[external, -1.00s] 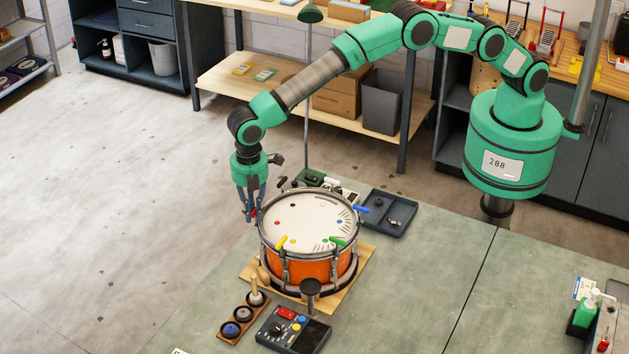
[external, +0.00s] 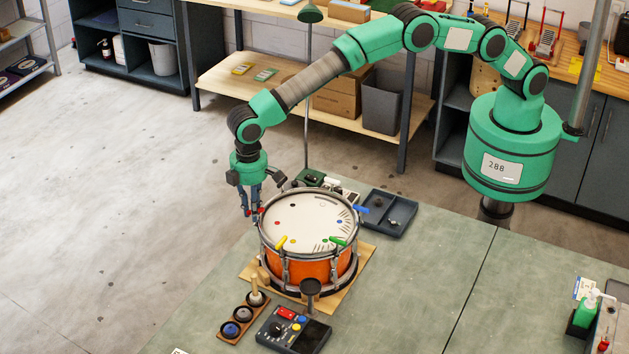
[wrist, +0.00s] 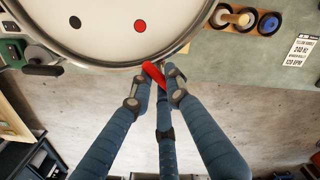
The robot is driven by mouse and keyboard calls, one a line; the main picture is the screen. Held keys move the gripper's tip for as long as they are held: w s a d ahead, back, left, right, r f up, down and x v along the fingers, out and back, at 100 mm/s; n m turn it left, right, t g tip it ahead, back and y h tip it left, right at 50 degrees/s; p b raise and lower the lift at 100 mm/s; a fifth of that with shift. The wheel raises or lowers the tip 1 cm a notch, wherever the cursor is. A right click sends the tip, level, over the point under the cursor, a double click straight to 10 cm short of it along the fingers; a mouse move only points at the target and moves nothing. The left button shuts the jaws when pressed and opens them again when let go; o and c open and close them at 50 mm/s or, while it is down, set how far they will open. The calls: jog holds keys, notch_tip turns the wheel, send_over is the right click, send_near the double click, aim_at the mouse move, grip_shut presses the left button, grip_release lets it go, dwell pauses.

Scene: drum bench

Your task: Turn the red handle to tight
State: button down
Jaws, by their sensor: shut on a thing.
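The orange snare drum (external: 304,267) with a white head stands on a wooden board on the bench. The red handle (wrist: 153,73) is at the drum's rim, near a red dot on the head, in the wrist view. My gripper (wrist: 160,78) is shut on the red handle, with its fingers around it at the drum's edge. In the external view my gripper (external: 249,214) points down at the drum's left side, where only a little red shows between the fingers. Yellow (external: 281,242), green (external: 338,241) and blue (external: 360,209) handles sit elsewhere around the rim.
A dark tray (external: 388,211) lies behind the drum. A control box (external: 293,331) and a wooden rack with round pieces (external: 242,317) stand in front. A lamp pole (external: 307,110) rises behind.

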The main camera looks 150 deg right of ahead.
jog(key=m, duration=0.7)
jog(key=shift+s+r+m, duration=0.1)
jog(key=shift+s+m, duration=0.1)
jog(key=shift+m, duration=0.2)
jog(key=c, duration=1.7)
grip_release()
jog(key=shift+o, duration=0.2)
notch_tip(320, 180, up, 12)
